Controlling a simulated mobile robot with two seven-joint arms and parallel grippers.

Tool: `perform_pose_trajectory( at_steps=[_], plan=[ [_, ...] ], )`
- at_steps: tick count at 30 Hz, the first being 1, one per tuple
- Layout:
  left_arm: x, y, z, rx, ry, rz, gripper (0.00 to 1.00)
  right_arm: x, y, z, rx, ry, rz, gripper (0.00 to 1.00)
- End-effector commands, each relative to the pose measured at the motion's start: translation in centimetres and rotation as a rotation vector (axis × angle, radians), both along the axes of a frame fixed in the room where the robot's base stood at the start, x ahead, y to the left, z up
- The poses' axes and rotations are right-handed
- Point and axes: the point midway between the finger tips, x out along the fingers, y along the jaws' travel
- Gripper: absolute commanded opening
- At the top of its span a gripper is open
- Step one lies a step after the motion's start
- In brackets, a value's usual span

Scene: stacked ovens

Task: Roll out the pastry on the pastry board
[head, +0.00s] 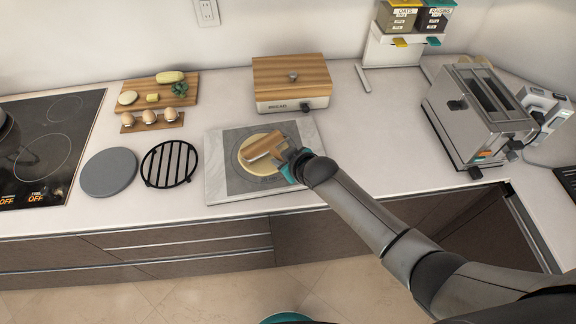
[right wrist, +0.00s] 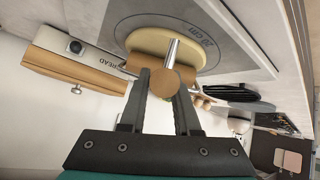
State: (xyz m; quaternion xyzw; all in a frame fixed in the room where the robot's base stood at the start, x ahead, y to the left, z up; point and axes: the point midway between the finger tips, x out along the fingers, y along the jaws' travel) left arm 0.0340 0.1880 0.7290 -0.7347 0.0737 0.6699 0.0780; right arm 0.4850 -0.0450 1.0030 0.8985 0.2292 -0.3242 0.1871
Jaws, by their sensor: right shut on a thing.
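The pastry (head: 262,170) is a pale, round, flat disc on the grey mat of the pastry board (head: 214,189). A wooden rolling pin (head: 265,146) lies across its upper part. My right gripper (head: 292,163) is at the pin's right end. In the right wrist view, its two fingers (right wrist: 164,100) are shut around the wooden end of the rolling pin (right wrist: 165,82), and the pale pastry (right wrist: 190,42) shows beyond it. I cannot tell whether the pin presses on the pastry. My left gripper is not in view.
A bread bin (head: 290,80) stands behind the board. A black round rack (head: 169,164) and grey disc (head: 109,171) lie left, by the hob (head: 45,150). Eggs (head: 150,117) and a chopping board (head: 160,88) are behind. A toaster (head: 470,115) stands right.

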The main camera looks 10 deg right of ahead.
Motion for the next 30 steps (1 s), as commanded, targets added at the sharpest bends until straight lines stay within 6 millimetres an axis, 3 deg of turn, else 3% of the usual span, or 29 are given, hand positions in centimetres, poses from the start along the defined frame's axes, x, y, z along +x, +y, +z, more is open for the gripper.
perform_pose_trajectory(
  at_steps=[15, 30],
  plan=[
    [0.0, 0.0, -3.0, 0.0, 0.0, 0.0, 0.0, 3.9, 2.3, -0.4, -0.004, 0.004, 0.001, 0.0],
    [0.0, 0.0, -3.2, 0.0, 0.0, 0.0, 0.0, 4.4, 2.5, -0.1, -0.002, 0.002, 0.002, 0.0]
  ],
)
